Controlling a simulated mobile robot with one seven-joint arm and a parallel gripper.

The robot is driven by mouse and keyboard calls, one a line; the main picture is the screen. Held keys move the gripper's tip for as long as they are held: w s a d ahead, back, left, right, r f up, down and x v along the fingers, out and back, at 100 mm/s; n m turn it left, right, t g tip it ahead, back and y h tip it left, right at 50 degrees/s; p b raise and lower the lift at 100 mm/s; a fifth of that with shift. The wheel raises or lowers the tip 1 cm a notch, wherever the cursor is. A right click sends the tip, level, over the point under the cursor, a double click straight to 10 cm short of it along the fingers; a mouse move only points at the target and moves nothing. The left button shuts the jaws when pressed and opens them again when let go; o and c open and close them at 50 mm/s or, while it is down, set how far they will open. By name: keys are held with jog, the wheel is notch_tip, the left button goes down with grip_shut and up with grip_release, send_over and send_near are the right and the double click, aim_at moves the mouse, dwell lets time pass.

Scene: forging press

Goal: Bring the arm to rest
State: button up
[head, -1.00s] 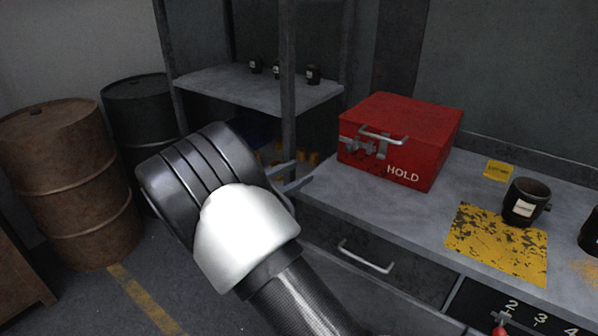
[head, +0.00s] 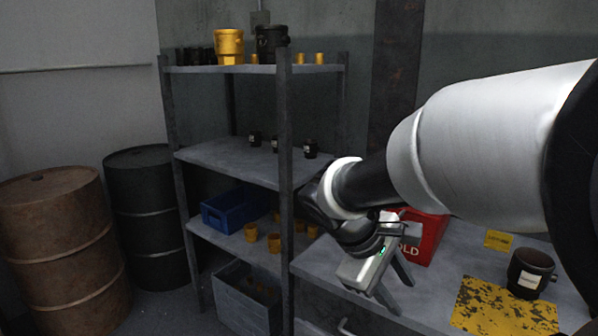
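My gripper (head: 404,298) hangs over the left part of the grey workbench (head: 330,268), in front of the red HOLD box (head: 432,236). Its two fingers point down and to the right, with a gap between them and nothing held. Whether the fingertips touch the bench cannot be told.
A dark mug (head: 529,272) stands by a worn yellow patch (head: 505,308) on the bench. A shelf rack (head: 235,160) holds mugs, yellow cups and a blue crate (head: 232,209). A rusty barrel (head: 62,250) and a dark barrel (head: 150,215) stand left.

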jog(key=s+a+r+m+t+y, duration=0.2)
jog(key=s+m+y, duration=0.1)
jog(key=s+m, duration=0.3)
jog(key=s+a+r+m+t+y, duration=0.1)
jog(key=s+r+m+t+y, duration=0.15)
jog(key=s, duration=0.45)
notch_tip(320, 180, up, 20)
jog(key=p, duration=2)
jog(key=shift+s+a+f+m+g+y+p, duration=0.15)
jog(key=shift+s+a+m+g+y+p, duration=0.05)
jog(key=shift+a+m+g+y+p, duration=0.2)
jog(key=shift+d, duration=0.1)
jog(key=shift+c, duration=0.4)
